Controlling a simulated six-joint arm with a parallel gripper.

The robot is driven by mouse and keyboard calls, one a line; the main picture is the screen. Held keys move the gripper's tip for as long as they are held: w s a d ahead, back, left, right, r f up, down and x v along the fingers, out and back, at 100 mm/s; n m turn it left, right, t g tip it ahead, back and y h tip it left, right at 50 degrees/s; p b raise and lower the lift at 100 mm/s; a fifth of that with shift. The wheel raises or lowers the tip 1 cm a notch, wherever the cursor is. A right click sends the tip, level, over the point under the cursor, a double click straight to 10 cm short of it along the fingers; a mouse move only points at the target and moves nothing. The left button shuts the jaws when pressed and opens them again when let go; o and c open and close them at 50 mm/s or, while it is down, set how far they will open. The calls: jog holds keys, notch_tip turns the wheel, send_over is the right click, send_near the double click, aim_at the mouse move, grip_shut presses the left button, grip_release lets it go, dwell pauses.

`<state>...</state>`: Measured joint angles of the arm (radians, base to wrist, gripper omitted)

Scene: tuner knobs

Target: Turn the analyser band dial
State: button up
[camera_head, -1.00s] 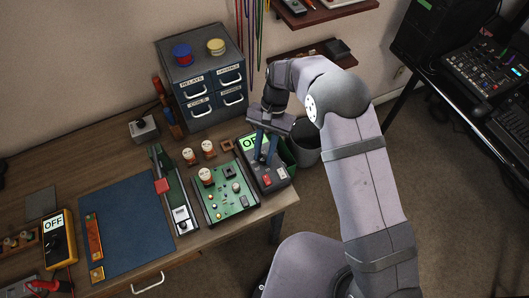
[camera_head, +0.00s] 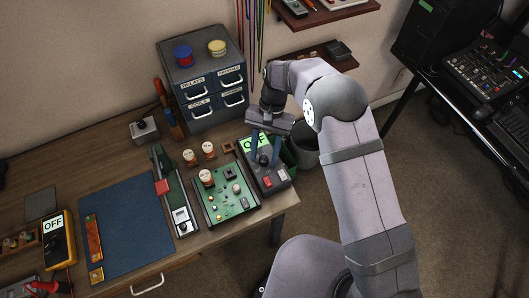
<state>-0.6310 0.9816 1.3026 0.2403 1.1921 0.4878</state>
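The analyser (camera_head: 282,177) is a dark box at the right end of the bench, with a green display, partly covered by my gripper; the letters that show read as part of "OFF". Its black dial (camera_head: 263,160) sits on the top face below the display. My gripper (camera_head: 264,156) is above the box with its two blue fingers spread apart. The fingers are on either side of the dial, with visible gaps to it. I cannot tell how high the fingertips are above the panel.
A green circuit board (camera_head: 228,202) with white-topped parts stands just left of the analyser. A drawer cabinet (camera_head: 204,85) is behind, and a dark bin (camera_head: 305,150) is to the right. A yellow meter (camera_head: 60,248) reads "OFF" at far left. The blue mat (camera_head: 135,220) has bare room.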

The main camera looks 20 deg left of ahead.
jog(key=b+v, duration=0.2)
jog(key=v, duration=0.5)
jog(key=shift+r+b, duration=0.15)
jog(key=shift+b, duration=0.15)
jog(key=shift+w, duration=0.1)
